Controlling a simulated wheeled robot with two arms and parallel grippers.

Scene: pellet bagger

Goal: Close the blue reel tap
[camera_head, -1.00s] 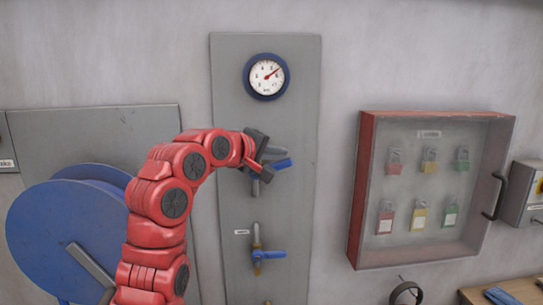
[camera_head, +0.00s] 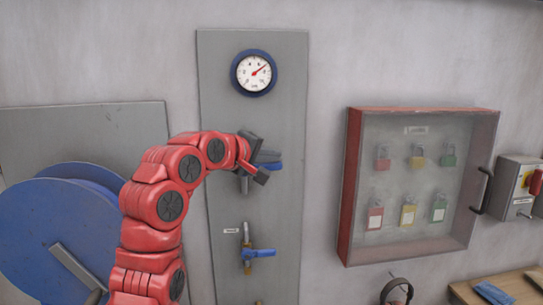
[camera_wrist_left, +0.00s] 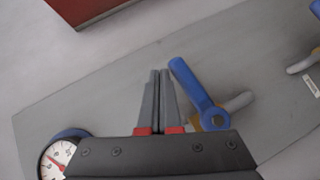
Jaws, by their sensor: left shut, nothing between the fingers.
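Two taps with blue lever handles sit on the grey wall panel (camera_head: 285,120). The upper blue tap handle (camera_head: 270,167) is partly hidden behind my left gripper (camera_head: 268,158); its visible end points right. In the left wrist view this upper handle (camera_wrist_left: 194,88) lies just right of my shut, empty fingers (camera_wrist_left: 160,75); a narrow gap shows beside the fingertips. The lower blue tap (camera_head: 261,253) has a brass body and its handle points right. Its small label is unreadable, so I cannot tell which tap feeds the reel. My right gripper is out of view.
A blue hose reel (camera_head: 50,235) stands at the left. A round gauge (camera_head: 254,73) is above the taps. A red-framed lock cabinet (camera_head: 346,190) sticks out from the wall at the right. A wooden bench (camera_head: 520,287) is at lower right.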

